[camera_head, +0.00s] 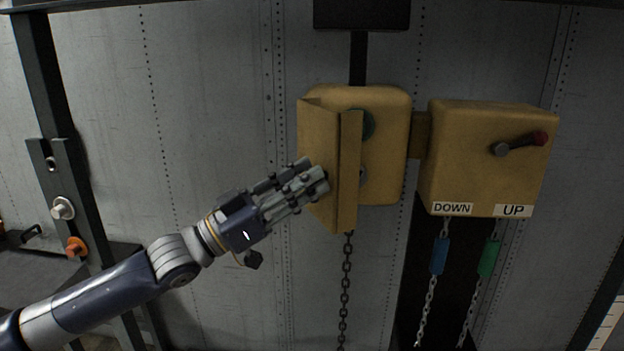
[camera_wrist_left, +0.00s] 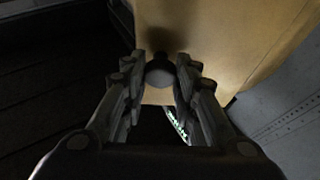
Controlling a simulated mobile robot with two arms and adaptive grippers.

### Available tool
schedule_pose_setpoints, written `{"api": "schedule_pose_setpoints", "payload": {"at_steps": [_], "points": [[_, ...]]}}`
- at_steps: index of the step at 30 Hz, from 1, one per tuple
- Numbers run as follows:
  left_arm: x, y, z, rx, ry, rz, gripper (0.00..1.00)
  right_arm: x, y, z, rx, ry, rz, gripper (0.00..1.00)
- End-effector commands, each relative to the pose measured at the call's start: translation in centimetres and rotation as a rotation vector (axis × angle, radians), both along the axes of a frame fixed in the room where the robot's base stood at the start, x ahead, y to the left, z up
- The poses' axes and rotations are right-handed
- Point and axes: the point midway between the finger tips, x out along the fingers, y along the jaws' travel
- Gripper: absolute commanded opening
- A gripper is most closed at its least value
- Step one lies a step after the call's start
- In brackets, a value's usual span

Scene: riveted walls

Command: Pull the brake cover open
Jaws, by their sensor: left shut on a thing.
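The yellow brake cover (camera_head: 321,160) stands swung out on the left side of the yellow brake box (camera_head: 386,140), showing part of the box's inside face with a dark green round part. My left gripper (camera_head: 318,178) comes in from the left at the cover's outer face. In the left wrist view the gripper (camera_wrist_left: 161,75) is closed around a grey round knob (camera_wrist_left: 160,74) in front of the yellow cover panel (camera_wrist_left: 215,35). In the head view the knob is hidden by the fingers. My right gripper is not in view.
A second yellow box (camera_head: 480,165) with a red-tipped lever (camera_head: 520,144) and DOWN and UP labels is to the right. Chains hang below both boxes. A dark post (camera_head: 60,150) with white and orange knobs stands at left. The riveted wall is behind.

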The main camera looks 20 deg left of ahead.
Motion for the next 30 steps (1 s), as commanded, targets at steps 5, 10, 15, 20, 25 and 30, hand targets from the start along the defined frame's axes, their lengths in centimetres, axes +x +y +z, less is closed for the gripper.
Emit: {"api": "schedule_pose_setpoints", "payload": {"at_steps": [5, 10, 15, 20, 25, 30], "points": [[-0.2, 1.3, 0.4, 0.007, -0.002, -0.070, 0.00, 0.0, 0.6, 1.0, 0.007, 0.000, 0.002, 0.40], [-0.3, 2.5, 0.5, 0.003, -0.003, -0.146, 0.00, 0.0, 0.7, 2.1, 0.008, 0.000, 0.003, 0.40], [-0.4, 3.6, 0.5, 0.001, -0.002, -0.225, 0.00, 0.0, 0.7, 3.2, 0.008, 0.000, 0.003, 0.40], [-0.3, 4.8, 0.4, 0.001, -0.003, -0.306, 0.00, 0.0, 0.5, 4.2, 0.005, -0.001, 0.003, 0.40], [-0.2, 6.1, 0.3, -0.001, -0.002, -0.393, 0.00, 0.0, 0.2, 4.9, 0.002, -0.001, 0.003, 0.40], [0.0, 7.1, 0.2, -0.002, -0.003, -0.467, 0.00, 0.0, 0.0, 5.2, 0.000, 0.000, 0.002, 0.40]]}}
